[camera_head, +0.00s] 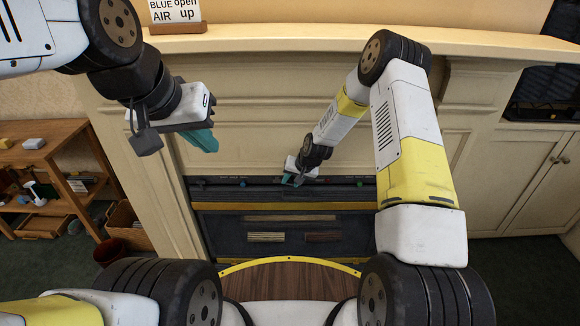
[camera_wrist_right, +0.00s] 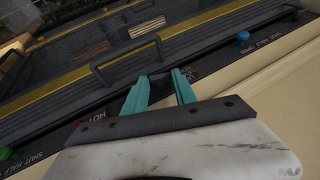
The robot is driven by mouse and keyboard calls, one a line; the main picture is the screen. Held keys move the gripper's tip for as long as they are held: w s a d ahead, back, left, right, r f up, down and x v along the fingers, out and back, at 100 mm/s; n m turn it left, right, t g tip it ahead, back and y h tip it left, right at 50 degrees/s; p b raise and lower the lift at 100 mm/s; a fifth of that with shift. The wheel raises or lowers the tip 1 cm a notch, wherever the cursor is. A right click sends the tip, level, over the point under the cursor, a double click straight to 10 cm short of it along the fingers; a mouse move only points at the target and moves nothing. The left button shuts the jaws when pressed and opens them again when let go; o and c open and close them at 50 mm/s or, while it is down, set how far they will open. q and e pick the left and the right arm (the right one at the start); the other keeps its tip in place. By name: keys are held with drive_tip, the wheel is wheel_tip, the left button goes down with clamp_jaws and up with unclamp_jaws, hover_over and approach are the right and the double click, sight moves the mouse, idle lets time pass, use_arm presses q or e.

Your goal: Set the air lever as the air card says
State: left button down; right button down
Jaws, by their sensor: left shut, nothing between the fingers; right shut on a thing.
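The card (camera_head: 175,11) on the mantel reads "BLUE open" and "AIR up"; its top is cut off. My right gripper (camera_head: 291,179) is at the dark strip along the stove's top; in the right wrist view (camera_wrist_right: 160,78) its teal fingers are shut on a small dark part, mostly hidden, that I cannot clearly identify as the air lever. A black U-shaped bar (camera_wrist_right: 125,60) stands just beyond the fingertips. My left gripper (camera_head: 203,138) is shut and empty in front of the mantel panel.
A blue knob (camera_wrist_right: 243,37) sits to the right on the strip and a green knob (camera_wrist_right: 6,153) to the left, with lettering beside them. The dark stove front (camera_head: 290,222) lies below. A wooden shelf (camera_head: 45,165) stands at the left, and cupboard doors (camera_head: 530,175) are at the right.

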drive_tip(key=shift+d+f+m+y, duration=0.1)
drive_tip(key=shift+d+m+y, duration=0.1)
drive_tip(key=shift+y, duration=0.45)
drive_tip(key=shift+d+f+m+y, duration=0.1)
drive_tip(key=shift+d+y, duration=0.05)
drive_tip(key=shift+y, duration=0.5)
drive_tip(key=c, duration=1)
unclamp_jaws()
drive_tip(key=shift+a, duration=0.1)
